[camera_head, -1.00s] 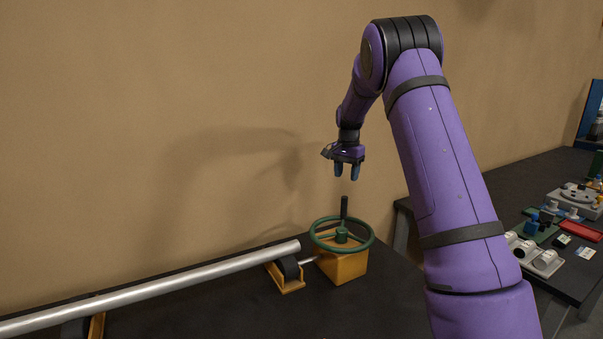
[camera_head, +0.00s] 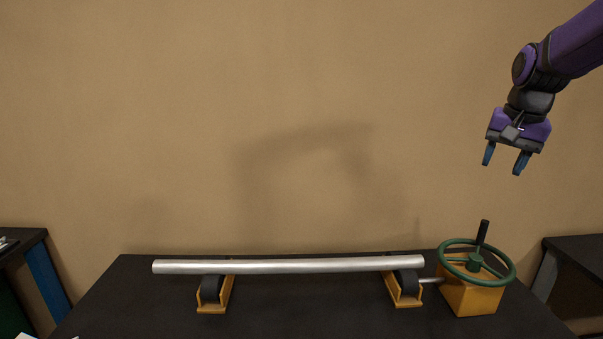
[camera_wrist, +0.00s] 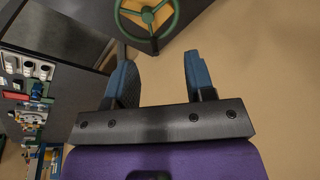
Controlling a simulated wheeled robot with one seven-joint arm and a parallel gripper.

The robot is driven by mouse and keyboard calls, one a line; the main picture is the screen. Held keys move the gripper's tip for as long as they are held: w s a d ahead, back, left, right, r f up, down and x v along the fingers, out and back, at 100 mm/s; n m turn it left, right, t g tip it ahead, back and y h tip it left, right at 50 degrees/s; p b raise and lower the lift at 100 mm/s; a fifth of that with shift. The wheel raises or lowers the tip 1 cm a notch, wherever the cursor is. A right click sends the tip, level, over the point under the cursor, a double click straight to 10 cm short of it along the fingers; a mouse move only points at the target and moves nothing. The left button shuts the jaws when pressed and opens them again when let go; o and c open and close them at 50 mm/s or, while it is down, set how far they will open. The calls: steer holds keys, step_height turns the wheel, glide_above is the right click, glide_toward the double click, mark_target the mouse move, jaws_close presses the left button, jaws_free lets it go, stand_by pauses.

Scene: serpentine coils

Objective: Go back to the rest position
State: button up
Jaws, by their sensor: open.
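My gripper (camera_head: 505,160) is open and empty. It hangs in the air at the upper right of the head view, above the green handwheel (camera_head: 449,246) and apart from it. The handwheel has an upright black handle (camera_head: 483,232) and sits on an orange box (camera_head: 470,299). In the wrist view my two blue fingers (camera_wrist: 160,78) stand apart with nothing between them. The handwheel also shows there at the top (camera_wrist: 172,24), beyond the fingertips.
A silver pipe (camera_head: 290,266) lies across two orange roller stands (camera_head: 228,290) on the black table (camera_head: 320,315). Other tables stand at the left (camera_head: 25,240) and right (camera_head: 585,262). A bare tan wall (camera_head: 150,120) is behind. The air around the gripper is clear.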

steer(key=s+a+f+n+t, duration=0.1)
steer(key=s+a+n, duration=0.2)
steer(key=s, duration=0.9)
steer(key=s+a+f+n+t, duration=0.1)
steer(key=s+a+n, duration=0.3)
steer(key=s, duration=0.9)
steer(key=a+t, duration=0.1)
steer(key=a, duration=0.1)
steer(key=shift+s+a, duration=0.2)
steer(key=shift+a, duration=0.1)
steer(key=shift+w+r, duration=0.1)
